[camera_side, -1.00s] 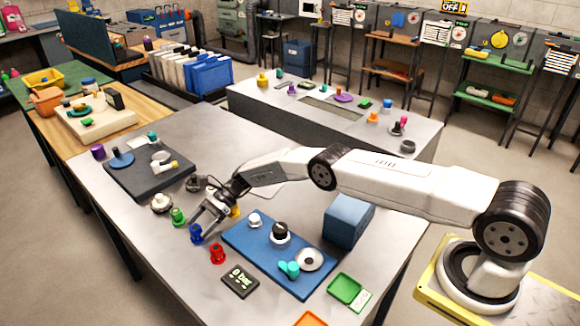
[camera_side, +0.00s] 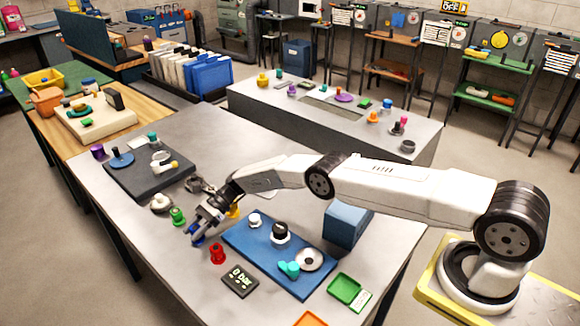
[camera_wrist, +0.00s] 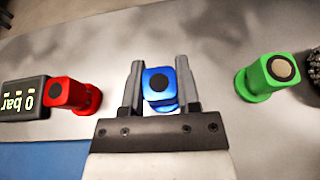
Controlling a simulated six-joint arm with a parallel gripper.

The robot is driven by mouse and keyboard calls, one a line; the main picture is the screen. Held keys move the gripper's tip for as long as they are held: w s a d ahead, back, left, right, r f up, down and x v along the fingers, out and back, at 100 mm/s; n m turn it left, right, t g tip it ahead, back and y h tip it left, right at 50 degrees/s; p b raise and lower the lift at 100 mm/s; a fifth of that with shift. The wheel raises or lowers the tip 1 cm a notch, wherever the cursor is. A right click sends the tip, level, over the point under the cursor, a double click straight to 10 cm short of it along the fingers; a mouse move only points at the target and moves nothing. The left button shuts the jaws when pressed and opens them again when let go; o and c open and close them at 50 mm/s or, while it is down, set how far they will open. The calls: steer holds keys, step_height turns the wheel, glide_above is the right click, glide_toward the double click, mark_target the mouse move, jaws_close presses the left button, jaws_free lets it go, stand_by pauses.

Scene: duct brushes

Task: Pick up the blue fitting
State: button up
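The blue fitting (camera_wrist: 158,82) stands on the grey table, between the two fingers of my gripper (camera_wrist: 160,85) in the wrist view. The fingers are spread on either side of it, with a narrow gap at each side. In the side view my gripper (camera_side: 196,234) is low at the blue fitting (camera_side: 197,240), which is mostly hidden behind the fingers.
A red fitting (camera_side: 217,253) and a green fitting (camera_side: 178,217) stand close on either side. A black gauge reading "0 bar" (camera_side: 240,281) lies beyond the red one. A blue board (camera_side: 262,262) with several parts lies to the right.

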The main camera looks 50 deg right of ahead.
mark_target(194, 228)
jaws_close()
steer(key=shift+r, duration=0.25)
steer(key=shift+r, duration=1.45)
steer(key=shift+s+d+r, duration=0.25)
steer(key=shift+s+r, duration=0.7)
steer(key=shift+r, duration=0.2)
steer(key=s+d+r, duration=0.2)
steer(key=s+r, duration=0.5)
steer(key=s, duration=0.4)
steer(key=shift+s+d+r, duration=0.15)
steer(key=shift+s+d, duration=0.15)
steer(key=shift+s, duration=0.05)
